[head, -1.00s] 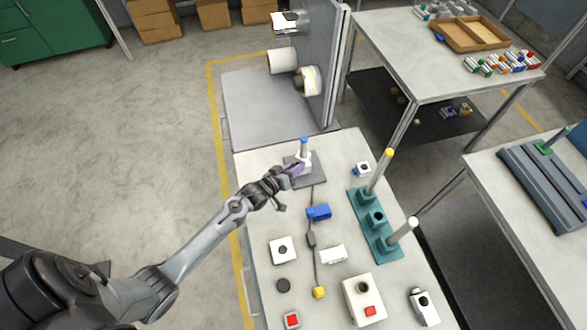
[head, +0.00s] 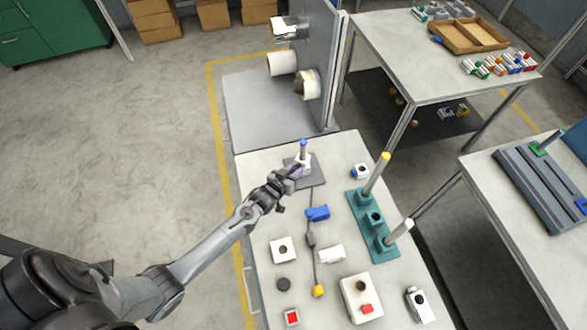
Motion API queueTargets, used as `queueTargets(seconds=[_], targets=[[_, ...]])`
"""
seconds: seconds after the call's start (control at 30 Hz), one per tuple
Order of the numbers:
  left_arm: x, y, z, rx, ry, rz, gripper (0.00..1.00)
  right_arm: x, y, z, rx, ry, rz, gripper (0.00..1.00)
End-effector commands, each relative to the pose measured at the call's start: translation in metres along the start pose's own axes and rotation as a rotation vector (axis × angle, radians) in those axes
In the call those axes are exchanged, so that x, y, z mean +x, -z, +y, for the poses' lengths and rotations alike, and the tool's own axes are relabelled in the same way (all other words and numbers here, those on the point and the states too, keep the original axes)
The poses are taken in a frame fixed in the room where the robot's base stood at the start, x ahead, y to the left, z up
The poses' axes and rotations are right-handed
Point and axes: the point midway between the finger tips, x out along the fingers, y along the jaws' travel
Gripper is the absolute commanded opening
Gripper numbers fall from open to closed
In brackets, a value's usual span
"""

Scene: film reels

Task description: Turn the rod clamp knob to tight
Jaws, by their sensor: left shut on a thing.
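The rod clamp (head: 306,159) is a small white block on a short rod with a blue top (head: 303,144), standing on a grey plate (head: 316,176) at the far end of the near table. A small purple knob (head: 294,171) shows at its front left side. My left gripper (head: 289,174) reaches in from the lower left and is shut on the knob; its fingertips are small and partly hide it. The knob's exact turn angle is too small to tell. My right gripper is not in view.
On the near table (head: 262,216) stand a teal rack (head: 379,242) with upright rods, a blue clamp (head: 318,213), and several white blocks and buttons. A tall grey panel with rolls (head: 283,63) stands behind. The floor at left is clear.

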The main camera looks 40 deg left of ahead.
Motion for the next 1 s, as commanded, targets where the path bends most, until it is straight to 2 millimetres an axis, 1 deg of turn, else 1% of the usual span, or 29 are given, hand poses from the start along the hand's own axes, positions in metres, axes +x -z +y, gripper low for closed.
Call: queueTargets(seconds=[0.03,0.1,0.4,0.6,0.97,1.0], targets=[[-0.0006,0.0019,0.0015,0.029,0.012,-0.001,0.0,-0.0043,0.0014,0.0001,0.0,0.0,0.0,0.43],[-0.0004,0.0019,0.0021,0.075,0.03,0.0,0.0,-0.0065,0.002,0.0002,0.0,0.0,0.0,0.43],[0.0002,0.0008,0.0027,0.21,0.086,0.001,0.0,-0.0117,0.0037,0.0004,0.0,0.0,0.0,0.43],[0.0004,0.0002,0.0029,0.245,0.1,0.001,0.0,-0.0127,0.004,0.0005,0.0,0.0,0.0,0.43],[0.0005,0.0001,0.0026,0.249,0.103,0.001,0.0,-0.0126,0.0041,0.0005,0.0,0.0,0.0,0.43],[0.0005,0.0001,0.0026,0.249,0.103,0.001,0.28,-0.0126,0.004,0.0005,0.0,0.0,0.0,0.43]])
